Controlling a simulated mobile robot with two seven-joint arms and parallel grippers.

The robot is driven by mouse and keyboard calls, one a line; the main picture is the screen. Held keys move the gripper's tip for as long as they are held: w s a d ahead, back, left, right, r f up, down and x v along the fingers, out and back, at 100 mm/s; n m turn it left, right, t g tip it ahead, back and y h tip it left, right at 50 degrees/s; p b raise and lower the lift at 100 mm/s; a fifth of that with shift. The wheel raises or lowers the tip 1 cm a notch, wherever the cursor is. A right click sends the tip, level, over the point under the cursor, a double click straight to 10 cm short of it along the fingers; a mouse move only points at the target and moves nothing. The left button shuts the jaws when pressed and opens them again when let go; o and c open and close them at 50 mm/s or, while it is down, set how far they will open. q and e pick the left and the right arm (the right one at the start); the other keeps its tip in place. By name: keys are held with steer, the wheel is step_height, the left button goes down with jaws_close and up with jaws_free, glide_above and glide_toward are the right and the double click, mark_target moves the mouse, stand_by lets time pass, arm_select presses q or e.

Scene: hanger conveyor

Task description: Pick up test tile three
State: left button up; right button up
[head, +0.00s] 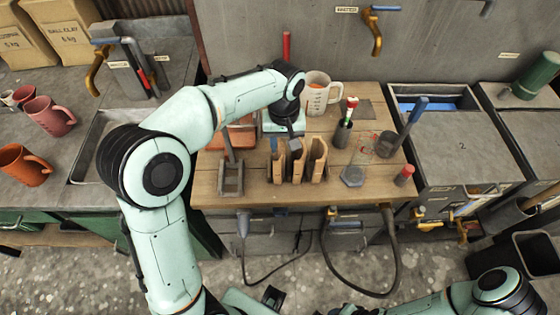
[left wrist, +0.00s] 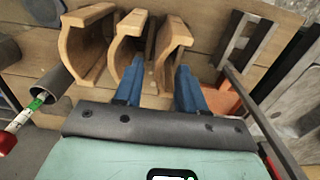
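Several brown curved tiles stand upright in a row on the wooden bench top, among them the leftmost tile (head: 279,167) and the rightmost tile (head: 318,160) in the head view. I cannot read any number on them. My left gripper (head: 285,147) is over the left end of the row. In the left wrist view its blue fingers (left wrist: 158,88) are spread apart. The end tile (left wrist: 172,45) lies ahead of the gap between them, and the middle tile (left wrist: 128,47) is by the left finger. No contact is visible. My right gripper is not in view.
A grey metal stand (head: 231,178) is left of the tiles. A white mug (head: 319,93) stands behind them.

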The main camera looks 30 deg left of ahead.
arm_select(q)
steer(key=shift+w+f, duration=0.15)
steer(key=shift+f, duration=0.55)
step_height(320, 180, down, 5)
steer(key=shift+a+f, duration=0.1)
steer(key=shift+c, duration=0.3)
jaws_close()
